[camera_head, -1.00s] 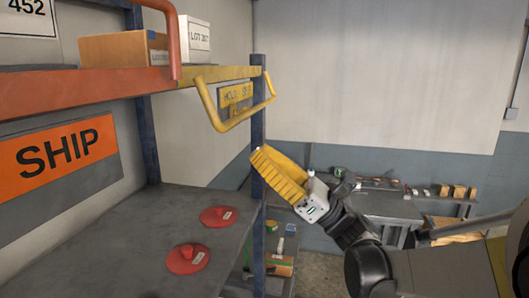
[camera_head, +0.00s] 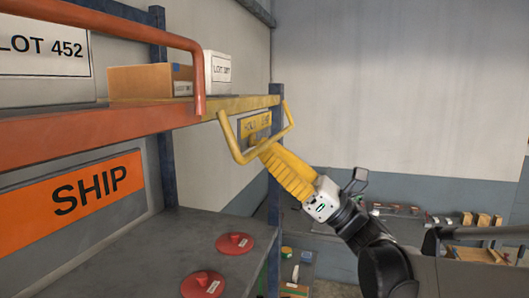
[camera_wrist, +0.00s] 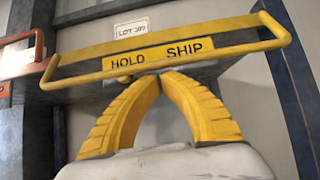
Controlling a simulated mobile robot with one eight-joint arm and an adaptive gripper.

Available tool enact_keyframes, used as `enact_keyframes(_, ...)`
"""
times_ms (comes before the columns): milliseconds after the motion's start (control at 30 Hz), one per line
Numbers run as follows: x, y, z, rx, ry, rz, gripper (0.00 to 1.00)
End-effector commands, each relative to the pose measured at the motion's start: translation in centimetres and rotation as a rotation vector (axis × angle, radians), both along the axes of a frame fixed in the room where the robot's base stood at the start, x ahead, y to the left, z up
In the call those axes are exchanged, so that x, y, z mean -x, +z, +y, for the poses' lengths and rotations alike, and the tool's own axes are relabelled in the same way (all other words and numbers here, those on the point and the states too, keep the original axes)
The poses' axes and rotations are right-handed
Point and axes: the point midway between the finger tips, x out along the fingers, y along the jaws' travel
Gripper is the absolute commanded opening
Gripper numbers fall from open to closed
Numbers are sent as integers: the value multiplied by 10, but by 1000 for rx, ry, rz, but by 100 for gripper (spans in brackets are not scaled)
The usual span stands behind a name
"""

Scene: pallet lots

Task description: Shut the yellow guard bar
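The yellow guard bar (camera_head: 228,140) is a U-shaped rail on the yellow part of the shelf beam. It stands out in front of the beam and slopes down. It also spans the wrist view (camera_wrist: 240,49). Behind it is a yellow plate (camera_head: 257,123) lettered HOLD and SHIP, with a small yellow knob or slider at its lower edge. My gripper (camera_head: 263,150) has yellow ribbed fingers, their tips together just below the bar's front rail. It looks shut and empty. I cannot tell whether the tips touch the bar.
An orange bar (camera_head: 200,75) is on the left beam section, above a SHIP sign (camera_head: 92,190). A cardboard box (camera_head: 140,80) and a white lot box (camera_head: 218,70) stand above the beam. Red discs (camera_head: 235,243) lie on the lower shelf. A blue post (camera_head: 274,170) stands behind the bar.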

Motion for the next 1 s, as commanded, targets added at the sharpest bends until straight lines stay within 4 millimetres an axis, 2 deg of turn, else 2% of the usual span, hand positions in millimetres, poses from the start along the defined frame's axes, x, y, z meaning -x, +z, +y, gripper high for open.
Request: enact_keyframes(1000,5,5,-14,156,-1,56,0)
